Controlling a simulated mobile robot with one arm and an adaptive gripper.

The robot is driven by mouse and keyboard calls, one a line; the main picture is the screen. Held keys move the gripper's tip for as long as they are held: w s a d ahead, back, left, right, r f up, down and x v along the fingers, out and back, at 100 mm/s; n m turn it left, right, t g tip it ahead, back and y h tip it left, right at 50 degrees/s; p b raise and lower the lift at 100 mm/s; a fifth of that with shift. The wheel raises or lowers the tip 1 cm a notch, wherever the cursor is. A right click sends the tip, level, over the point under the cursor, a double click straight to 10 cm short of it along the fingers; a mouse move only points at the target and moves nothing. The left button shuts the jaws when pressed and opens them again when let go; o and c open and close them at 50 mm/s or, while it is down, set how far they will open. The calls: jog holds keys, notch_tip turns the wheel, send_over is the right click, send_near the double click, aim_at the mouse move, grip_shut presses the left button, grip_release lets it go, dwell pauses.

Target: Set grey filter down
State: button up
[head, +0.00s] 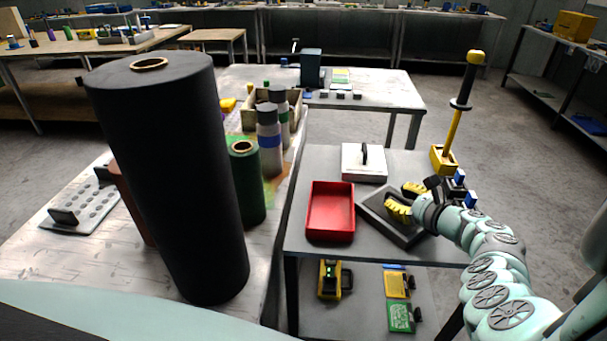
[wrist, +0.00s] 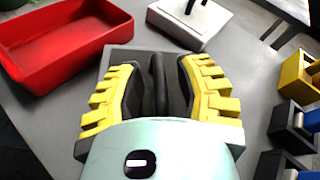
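The grey filter (head: 379,207) is a dark grey square slab, turned at an angle on the grey cart top to the right of the red tray. It appears to lie flat, partly hidden under my gripper. Its upright black handle shows in the wrist view (wrist: 159,85). My gripper (head: 405,199), with yellow ribbed fingers, is over the slab. In the wrist view my gripper (wrist: 160,78) has one finger on each side of the handle. Narrow dark gaps show between the handle and the fingers, so it looks open around the handle.
A red tray (head: 331,239) stands left of the slab, a white box with a black handle (head: 352,163) behind it. A tall yellow-and-black tool (head: 455,125) stands at the cart's back right. A large black roll (head: 175,180) and a green roll (head: 247,190) stand on the left table.

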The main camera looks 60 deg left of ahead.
jog(key=shift+d+r, duration=0.1)
jog(key=shift+d+r, duration=0.25)
jog(key=shift+d, duration=0.3)
jog(key=v, duration=1)
jog(key=shift+d+f, duration=0.1)
jog(key=shift+d, duration=0.05)
jog(key=shift+s+d, duration=0.1)
jog(key=shift+d, duration=0.05)
